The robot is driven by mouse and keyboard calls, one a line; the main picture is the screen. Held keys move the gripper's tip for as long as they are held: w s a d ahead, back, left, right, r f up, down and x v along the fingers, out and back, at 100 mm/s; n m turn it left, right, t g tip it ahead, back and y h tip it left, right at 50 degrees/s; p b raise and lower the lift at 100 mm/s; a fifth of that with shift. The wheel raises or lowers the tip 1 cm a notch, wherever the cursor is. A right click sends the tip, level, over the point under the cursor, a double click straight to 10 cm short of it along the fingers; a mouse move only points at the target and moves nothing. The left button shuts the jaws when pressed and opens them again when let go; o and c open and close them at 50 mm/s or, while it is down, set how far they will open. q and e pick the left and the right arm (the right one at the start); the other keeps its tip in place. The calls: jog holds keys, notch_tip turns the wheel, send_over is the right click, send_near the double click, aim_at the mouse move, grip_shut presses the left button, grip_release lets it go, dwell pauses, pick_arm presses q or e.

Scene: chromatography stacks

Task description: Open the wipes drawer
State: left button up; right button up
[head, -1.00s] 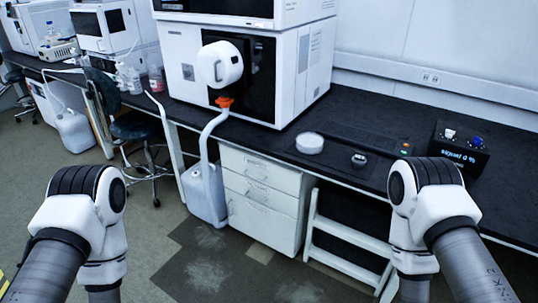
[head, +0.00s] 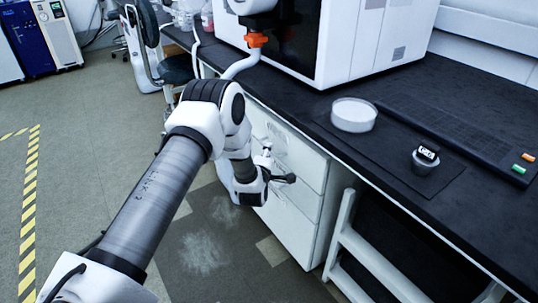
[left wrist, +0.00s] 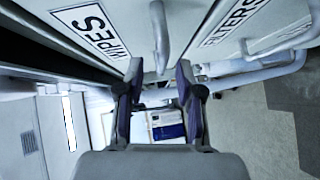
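The wipes drawer (left wrist: 80,15) shows in the left wrist view, a white front with an upside-down WIPES label (left wrist: 96,30) and a pale bar handle (left wrist: 160,35). My left gripper (left wrist: 160,75) is open, its two dark fingers apart with the handle lined up between and just beyond their tips. I see no clear contact. In the head view my left gripper (head: 280,163) is in front of the white drawer cabinet (head: 300,215) and hides part of its drawer fronts. The drawers look shut there. My right gripper is out of view.
A drawer labelled FILTERS (left wrist: 235,20) is beside the wipes drawer, with its own handle (left wrist: 285,42). A white step frame (head: 370,260) stands right of the cabinet. The black bench top (head: 460,215) carries a round white dish (head: 354,115) and a small dark item (head: 426,158).

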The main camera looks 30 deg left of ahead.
pick_arm(q)
jog(key=x, duration=0.2)
jog(key=shift+w+a+f, duration=0.2)
jog(key=shift+w+a, duration=0.2)
jog(key=shift+w, duration=0.2)
grip_shut()
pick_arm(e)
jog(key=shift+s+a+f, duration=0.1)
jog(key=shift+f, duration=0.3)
pick_arm(q)
jog(key=shift+s, duration=0.1)
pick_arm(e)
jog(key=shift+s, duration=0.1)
